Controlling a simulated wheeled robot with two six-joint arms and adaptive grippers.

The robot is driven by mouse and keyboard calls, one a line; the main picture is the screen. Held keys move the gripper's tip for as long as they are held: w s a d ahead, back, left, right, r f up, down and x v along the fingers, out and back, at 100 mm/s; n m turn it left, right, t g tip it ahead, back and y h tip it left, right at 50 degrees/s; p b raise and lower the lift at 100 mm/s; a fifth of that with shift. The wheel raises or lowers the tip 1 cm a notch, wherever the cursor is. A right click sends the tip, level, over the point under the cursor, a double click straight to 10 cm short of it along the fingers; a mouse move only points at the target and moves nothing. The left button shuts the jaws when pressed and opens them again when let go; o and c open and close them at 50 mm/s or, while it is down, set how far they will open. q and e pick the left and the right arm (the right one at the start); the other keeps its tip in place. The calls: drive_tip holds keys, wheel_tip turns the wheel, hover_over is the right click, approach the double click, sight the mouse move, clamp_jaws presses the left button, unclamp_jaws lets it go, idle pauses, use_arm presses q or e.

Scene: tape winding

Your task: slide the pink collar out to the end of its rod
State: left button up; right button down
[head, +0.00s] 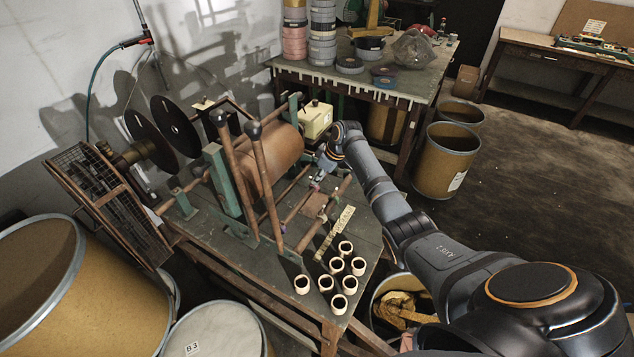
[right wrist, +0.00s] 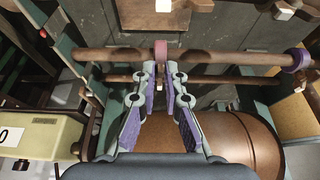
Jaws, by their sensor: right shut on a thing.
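The pink collar (right wrist: 161,49) sits around a brown rod (right wrist: 225,57) in the right wrist view, left of the rod's middle. My right gripper (right wrist: 161,70) is shut on the collar, with a fingertip at each side of it. In the head view my right gripper (head: 318,176) reaches in from the right over the winding machine, and the small pink collar (head: 315,187) shows at its tips. A purple collar (right wrist: 299,58) is on the same rod near its right end in the wrist view. My left gripper is not in view.
A copper-brown drum (head: 268,160) lies beside the rods, and a second rod (right wrist: 225,79) runs parallel close by. Two upright levers with dark knobs (head: 253,130) stand left of the gripper. A cream box (head: 314,120) is behind. Several short tubes (head: 337,267) stand at the bench front.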

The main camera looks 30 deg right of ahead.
drive_tip(key=w+d+b, duration=0.3)
drive_tip(key=d+b, duration=0.2)
drive_tip(key=b, duration=0.1)
drive_tip(key=shift+d, duration=0.15)
idle(0.8)
drive_tip(key=c, duration=1.4)
unclamp_jaws()
drive_tip(key=shift+o, duration=0.2)
drive_tip(key=shift+r, duration=0.1)
drive_tip(key=v, duration=1.1)
drive_tip(key=shift+d+r, duration=0.15)
drive_tip(key=shift+r, duration=0.2)
drive_tip(key=shift+s, duration=0.1)
